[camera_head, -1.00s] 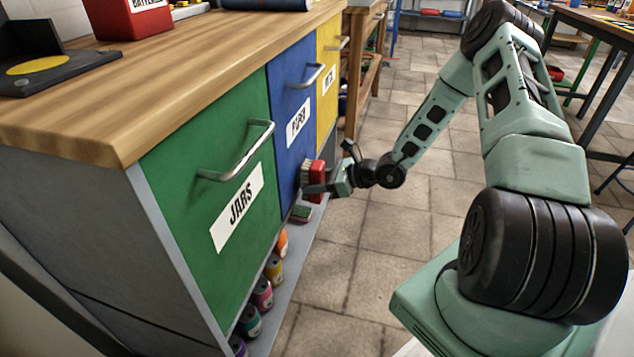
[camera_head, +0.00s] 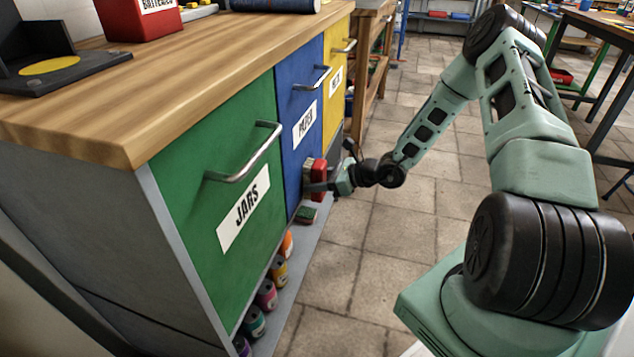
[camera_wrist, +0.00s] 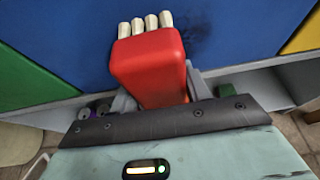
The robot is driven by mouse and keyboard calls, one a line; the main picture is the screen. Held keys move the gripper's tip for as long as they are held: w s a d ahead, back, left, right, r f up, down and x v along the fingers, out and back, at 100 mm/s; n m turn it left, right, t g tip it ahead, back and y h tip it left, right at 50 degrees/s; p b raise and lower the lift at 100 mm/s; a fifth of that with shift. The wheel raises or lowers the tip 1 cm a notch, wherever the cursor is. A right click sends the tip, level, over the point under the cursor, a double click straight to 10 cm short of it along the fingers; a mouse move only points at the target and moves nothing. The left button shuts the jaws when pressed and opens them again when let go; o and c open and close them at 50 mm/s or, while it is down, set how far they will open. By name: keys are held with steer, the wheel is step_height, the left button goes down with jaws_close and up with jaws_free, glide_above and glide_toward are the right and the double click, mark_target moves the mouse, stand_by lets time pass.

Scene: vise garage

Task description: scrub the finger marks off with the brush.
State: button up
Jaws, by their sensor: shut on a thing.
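My gripper (camera_head: 328,184) is shut on a red brush (camera_head: 316,173), which also shows in the wrist view (camera_wrist: 148,66). The brush's pale bristles (camera_wrist: 145,25) face the blue PAPER drawer front (camera_head: 299,149). In the head view they are at or very near its lower part; I cannot tell if they touch. In the wrist view a dark smudge (camera_wrist: 200,20) shows on the blue front, just right of the bristles. The gripper hides part of the brush.
The green JARS drawer (camera_head: 195,215) is on the left and the yellow drawer (camera_head: 337,70) beyond. Their metal handles stick out. A low shelf (camera_head: 280,308) under the drawers holds several paint jars and a small green-topped block (camera_head: 306,215). The tiled floor (camera_head: 365,260) beside the cabinet is clear.

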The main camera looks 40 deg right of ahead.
steer(key=shift+w+d+p, duration=0.5)
steer(key=shift+w+d, duration=0.5)
steer(key=shift+d, duration=0.25)
steer(key=shift+s+a+r+p, duration=0.15)
steer(key=shift+s+a, duration=0.25)
steer(key=shift+a, duration=0.25)
steer(key=shift+s+a+f+p, duration=0.15)
steer(key=shift+s+a, duration=0.25)
steer(key=shift+a, duration=0.25)
steer(key=shift+s+a+r, duration=0.1)
steer(key=shift+s+a, duration=0.2)
steer(key=shift+a, duration=0.25)
steer(key=shift+c, duration=0.8)
steer(key=shift+r+p, duration=0.85)
steer(key=shift+p, duration=0.1)
steer(key=w+d, duration=0.1)
steer(key=d, duration=0.1)
steer(key=w+d, duration=0.1)
steer(key=shift+w+d+f+p, duration=0.1)
steer(key=shift+d+p, duration=0.3)
